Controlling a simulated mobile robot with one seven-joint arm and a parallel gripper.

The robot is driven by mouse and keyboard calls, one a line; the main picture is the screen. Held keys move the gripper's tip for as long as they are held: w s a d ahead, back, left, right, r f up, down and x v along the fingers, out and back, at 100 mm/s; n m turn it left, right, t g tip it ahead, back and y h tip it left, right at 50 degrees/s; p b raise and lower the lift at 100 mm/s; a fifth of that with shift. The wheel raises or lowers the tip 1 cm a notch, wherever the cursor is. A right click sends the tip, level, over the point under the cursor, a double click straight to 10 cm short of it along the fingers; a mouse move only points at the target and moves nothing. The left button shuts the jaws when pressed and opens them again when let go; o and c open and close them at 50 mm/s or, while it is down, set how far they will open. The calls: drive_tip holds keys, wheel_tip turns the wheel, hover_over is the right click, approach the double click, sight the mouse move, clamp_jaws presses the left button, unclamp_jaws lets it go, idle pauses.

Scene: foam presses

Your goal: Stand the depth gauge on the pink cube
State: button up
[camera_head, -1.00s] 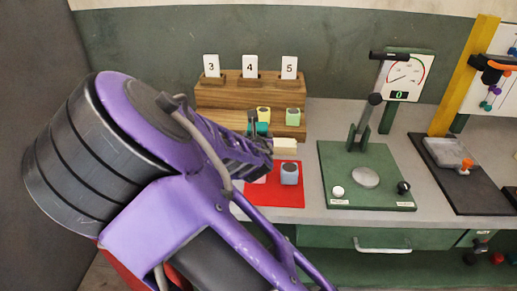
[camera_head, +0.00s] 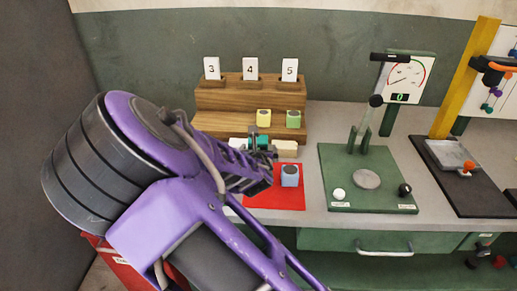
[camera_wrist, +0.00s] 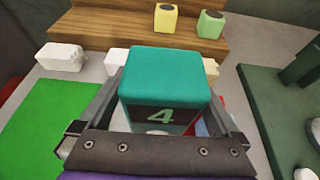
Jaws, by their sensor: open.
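A teal cube marked 4 (camera_wrist: 165,85) sits between the fingers of my gripper (camera_wrist: 155,125) in the wrist view. Only a little of this teal cube (camera_head: 262,143) shows in the head view, behind the gripper (camera_head: 256,150). The jaws are open around it; I cannot tell whether they touch its sides. I see no clear pink cube now; my arm and gripper hide part of the red mat (camera_head: 275,201). I cannot pick out the depth gauge for certain in either view.
A grey-blue cube (camera_head: 290,178) stands on the red mat. Yellow (camera_head: 264,118) and light green (camera_head: 293,119) cubes stand on the wooden stepped rack (camera_head: 215,122). A cream block (camera_head: 285,148) lies before it. A green press (camera_head: 330,185) stands right. A green mat (camera_wrist: 55,120) lies left.

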drive_tip(key=p+v, duration=0.2)
drive_tip(key=v, duration=1)
drive_tip(key=shift+r, duration=0.15)
